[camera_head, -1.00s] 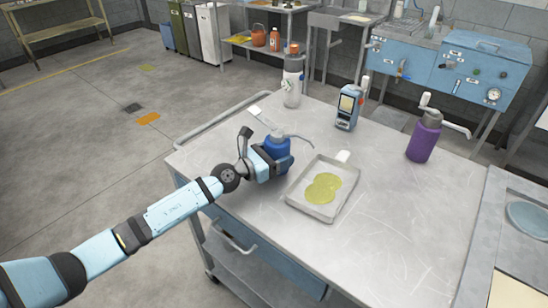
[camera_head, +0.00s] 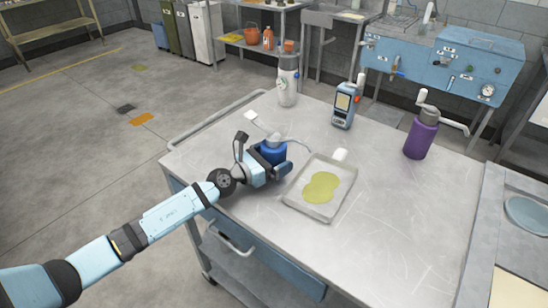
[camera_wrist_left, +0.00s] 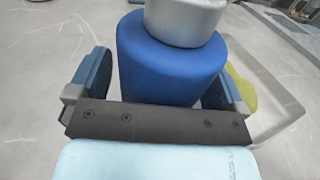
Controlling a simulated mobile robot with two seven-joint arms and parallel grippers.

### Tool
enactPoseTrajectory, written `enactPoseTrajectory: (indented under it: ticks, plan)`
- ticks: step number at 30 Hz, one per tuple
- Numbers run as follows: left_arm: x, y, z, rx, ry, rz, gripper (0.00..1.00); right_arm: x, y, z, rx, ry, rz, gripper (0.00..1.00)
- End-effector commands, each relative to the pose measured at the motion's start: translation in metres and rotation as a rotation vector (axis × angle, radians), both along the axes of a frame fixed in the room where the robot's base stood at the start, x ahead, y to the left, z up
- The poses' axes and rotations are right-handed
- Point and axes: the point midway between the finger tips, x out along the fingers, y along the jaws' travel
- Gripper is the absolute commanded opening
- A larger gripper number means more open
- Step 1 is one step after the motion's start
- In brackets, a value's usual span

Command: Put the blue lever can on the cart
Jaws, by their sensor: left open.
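The blue lever can (camera_head: 272,152) stands upright on the grey metal top of the cart (camera_head: 390,215), near its left part. Its grey spout reaches to the right and its light handle to the upper left. My left gripper (camera_head: 272,162) is low at the can, with its fingers on either side. In the left wrist view the blue body (camera_wrist_left: 168,62) and grey cap (camera_wrist_left: 184,20) of the can lie between the two open fingers (camera_wrist_left: 160,85), with a small gap at least on the left. My right gripper is not in view.
A metal tray with a yellow-green puddle (camera_head: 320,187) lies just right of the can. The cart's front right is clear.

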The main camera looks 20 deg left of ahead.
Motion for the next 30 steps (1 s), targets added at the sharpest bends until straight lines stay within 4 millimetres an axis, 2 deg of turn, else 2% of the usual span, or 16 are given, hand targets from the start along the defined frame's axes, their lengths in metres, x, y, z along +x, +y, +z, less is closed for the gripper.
enactPoseTrajectory:
  ticks: [10, 15, 21, 30]
  plan:
    - [-0.057, 0.041, -0.005, 0.003, 0.003, -0.001, 0.97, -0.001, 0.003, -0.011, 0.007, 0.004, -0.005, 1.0]
    - [-0.081, 0.059, -0.004, 0.002, 0.001, 0.0, 0.97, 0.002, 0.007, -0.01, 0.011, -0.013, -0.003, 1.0]
    - [-0.095, 0.069, -0.002, 0.001, 0.001, 0.0, 0.97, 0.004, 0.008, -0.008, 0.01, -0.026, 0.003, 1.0]
    - [-0.097, 0.07, 0.0, 0.001, -0.001, 0.0, 0.97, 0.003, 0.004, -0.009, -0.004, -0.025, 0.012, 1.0]
